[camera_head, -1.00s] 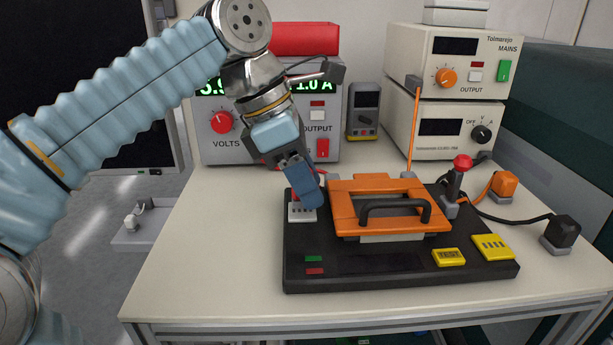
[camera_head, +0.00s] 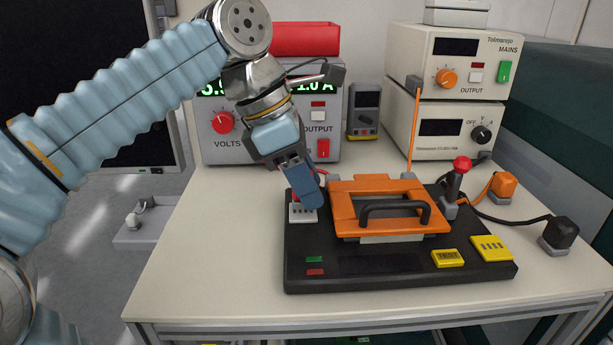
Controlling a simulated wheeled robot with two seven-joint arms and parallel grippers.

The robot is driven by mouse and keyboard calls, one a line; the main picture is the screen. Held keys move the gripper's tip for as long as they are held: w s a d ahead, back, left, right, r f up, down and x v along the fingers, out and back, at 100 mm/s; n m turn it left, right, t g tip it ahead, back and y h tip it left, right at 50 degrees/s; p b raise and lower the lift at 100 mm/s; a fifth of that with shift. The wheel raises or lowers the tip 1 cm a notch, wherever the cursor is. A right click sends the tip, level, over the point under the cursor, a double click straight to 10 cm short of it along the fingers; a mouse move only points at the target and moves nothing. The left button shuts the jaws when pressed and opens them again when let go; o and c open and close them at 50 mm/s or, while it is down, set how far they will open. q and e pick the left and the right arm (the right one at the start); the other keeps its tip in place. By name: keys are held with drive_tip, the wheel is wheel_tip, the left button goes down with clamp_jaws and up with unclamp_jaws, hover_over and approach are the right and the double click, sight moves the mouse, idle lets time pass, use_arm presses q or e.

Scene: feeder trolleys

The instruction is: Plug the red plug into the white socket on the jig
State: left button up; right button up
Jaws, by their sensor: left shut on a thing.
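The jig is a black base (camera_head: 345,282) on the table, with an orange frame (camera_head: 345,212) and a black handle on top. The white socket (camera_head: 301,216) sits at the jig's back left corner. My left gripper (camera_head: 307,196) points down right over this socket, its blue fingers shut. The red plug (camera_head: 293,196) is between them and shows only as a sliver of red beside the fingers; the fingers hide the rest. I cannot tell whether the plug is inside the socket or just above it. My right gripper is out of view.
A power supply (camera_head: 215,150) and a yellow-grey meter (camera_head: 363,110) stand behind the jig. Two stacked units (camera_head: 440,100) stand at back right. A red-knobbed lever (camera_head: 457,180), an orange plug (camera_head: 503,186) and a black plug (camera_head: 560,232) are on the right. The table's front left is clear.

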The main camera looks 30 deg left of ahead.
use_arm(q)
drive_tip(key=shift+f+b, duration=0.5)
drive_tip(key=shift+f, duration=0.25)
idle(0.3)
drive_tip(key=o, duration=1.2)
drive_tip(key=shift+c, duration=0.2)
drive_tip(key=shift+r, duration=0.15)
drive_tip(key=p+v, duration=0.2)
drive_tip(key=v, duration=0.3)
drive_tip(key=shift+r, duration=0.25)
drive_tip(key=v, duration=0.6)
drive_tip(key=shift+s+a+r, duration=0.1)
drive_tip(key=shift+s+r, duration=0.05)
